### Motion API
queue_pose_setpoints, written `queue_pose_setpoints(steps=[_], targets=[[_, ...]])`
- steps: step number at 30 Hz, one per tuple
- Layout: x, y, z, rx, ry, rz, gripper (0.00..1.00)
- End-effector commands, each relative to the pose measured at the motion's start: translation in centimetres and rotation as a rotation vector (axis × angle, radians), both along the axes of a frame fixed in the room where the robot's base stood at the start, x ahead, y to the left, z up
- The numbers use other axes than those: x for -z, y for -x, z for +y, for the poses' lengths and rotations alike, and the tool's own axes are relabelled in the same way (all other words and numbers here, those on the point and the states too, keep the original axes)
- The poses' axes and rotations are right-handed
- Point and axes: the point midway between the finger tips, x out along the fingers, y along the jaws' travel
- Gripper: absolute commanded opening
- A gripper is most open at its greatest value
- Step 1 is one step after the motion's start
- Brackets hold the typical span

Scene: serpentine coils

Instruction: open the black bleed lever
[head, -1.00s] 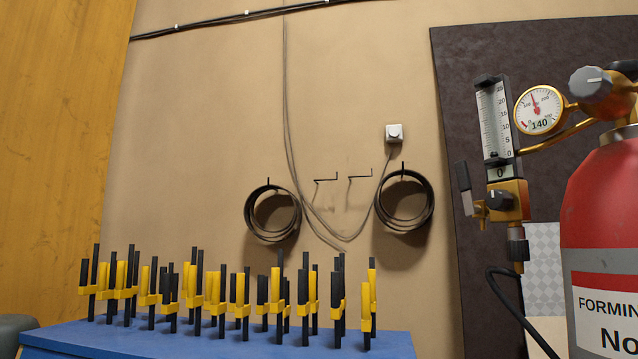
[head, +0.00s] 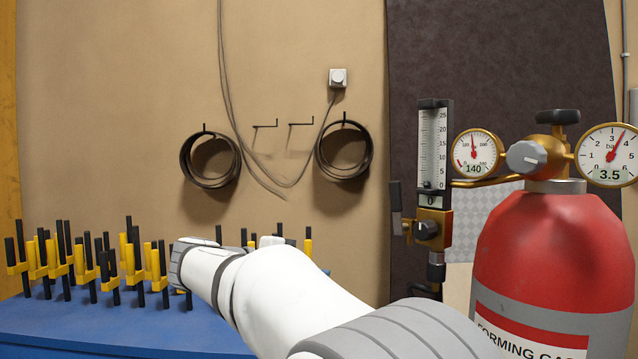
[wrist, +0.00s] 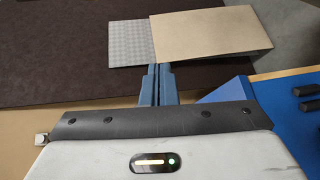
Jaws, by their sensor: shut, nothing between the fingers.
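In the head view a small black lever (head: 396,207) stands upright on the left side of the brass valve block (head: 433,220), below the flow tube (head: 433,145). A black knob (head: 427,229) is on the front of the block. I take the upright piece to be the bleed lever. My white arm crosses the lower middle of the head view and hides my gripper there. In the wrist view my gripper (wrist: 157,68) has its blue fingers together, with nothing between them. The lever does not show in the wrist view, and the fingers are not seen touching anything.
A red forming gas cylinder (head: 553,250) with two gauges stands right of the valve block. A blue bench (head: 60,325) with several black and yellow clamps is at left. Coils (head: 210,160) hang on the tan wall.

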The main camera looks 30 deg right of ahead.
Motion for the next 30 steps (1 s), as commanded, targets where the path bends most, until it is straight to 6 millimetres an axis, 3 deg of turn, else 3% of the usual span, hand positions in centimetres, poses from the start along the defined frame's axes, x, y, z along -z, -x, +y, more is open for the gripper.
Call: queue_pose_setpoints(steps=[1,3,7,14,26,30], targets=[[-4.6,-0.8,0.0,0.019,0.075,-0.018,0.00],[-8.2,-1.2,0.2,0.048,0.164,-0.044,0.00],[-12.0,-1.5,0.5,0.084,0.266,-0.078,0.00],[-13.1,-1.3,-1.2,0.100,0.300,-0.090,0.00],[-13.4,-0.5,-9.5,0.102,0.298,-0.090,0.00],[-13.6,1.6,-9.8,0.097,0.298,-0.091,0.00]])
